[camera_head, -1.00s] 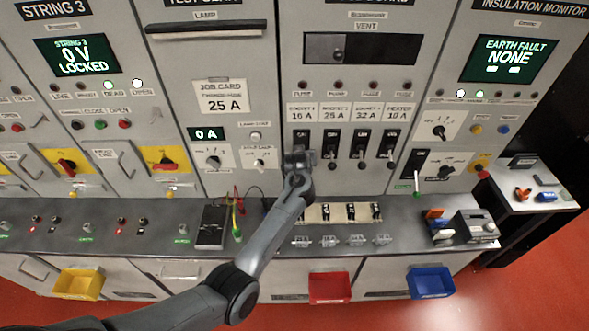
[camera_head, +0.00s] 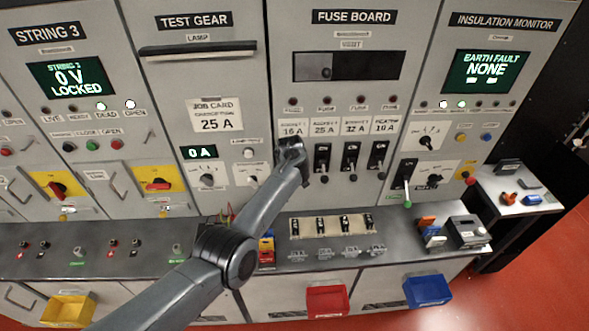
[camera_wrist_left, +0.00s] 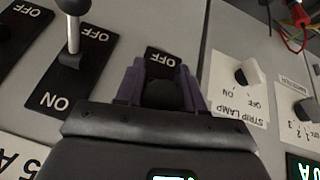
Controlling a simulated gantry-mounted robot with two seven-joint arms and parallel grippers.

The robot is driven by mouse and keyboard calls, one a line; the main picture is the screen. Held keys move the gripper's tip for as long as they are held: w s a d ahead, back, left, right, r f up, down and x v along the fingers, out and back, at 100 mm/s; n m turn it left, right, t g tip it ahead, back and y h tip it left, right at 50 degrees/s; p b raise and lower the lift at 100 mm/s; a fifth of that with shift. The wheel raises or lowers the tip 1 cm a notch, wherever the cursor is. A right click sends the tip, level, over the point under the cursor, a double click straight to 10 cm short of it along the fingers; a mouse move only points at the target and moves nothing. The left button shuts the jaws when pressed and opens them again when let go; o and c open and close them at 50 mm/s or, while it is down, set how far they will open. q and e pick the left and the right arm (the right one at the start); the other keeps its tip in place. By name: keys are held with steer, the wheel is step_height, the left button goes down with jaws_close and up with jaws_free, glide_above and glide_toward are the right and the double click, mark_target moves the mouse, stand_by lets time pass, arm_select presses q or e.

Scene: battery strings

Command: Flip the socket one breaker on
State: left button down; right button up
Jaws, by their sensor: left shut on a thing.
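The socket one breaker is the leftmost in the fuse board row, under the 16 A label (camera_head: 292,131). My left gripper (camera_head: 291,150) is at this breaker and covers most of it in the head view. In the left wrist view my gripper (camera_wrist_left: 158,82) is shut around the breaker's toggle, which is mostly hidden between the fingers. The OFF end of its black plate (camera_wrist_left: 163,57) shows beyond the fingertips. Whether the toggle stands at ON or OFF is hidden. My right gripper is not in view.
The socket two breaker (camera_head: 322,158) stands close on the right, its lever (camera_wrist_left: 73,35) toward OFF. The strip lamp switch (camera_wrist_left: 246,72) is on the other side. A bench (camera_head: 400,232) with fuse holders runs below. Red (camera_head: 327,300) and blue (camera_head: 428,290) bins hang in front.

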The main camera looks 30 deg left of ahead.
arm_select(q)
steer(key=shift+f, duration=0.15)
steer(key=c, duration=1.1)
jaws_free()
steer(key=o, duration=0.3)
steer(key=shift+w+a, duration=0.1)
steer(key=shift+r, duration=0.2)
steer(key=shift+s+r, duration=0.3)
steer(key=shift+r, duration=0.3)
steer(key=shift+p+v, duration=0.6)
steer(key=shift+v, duration=4.1)
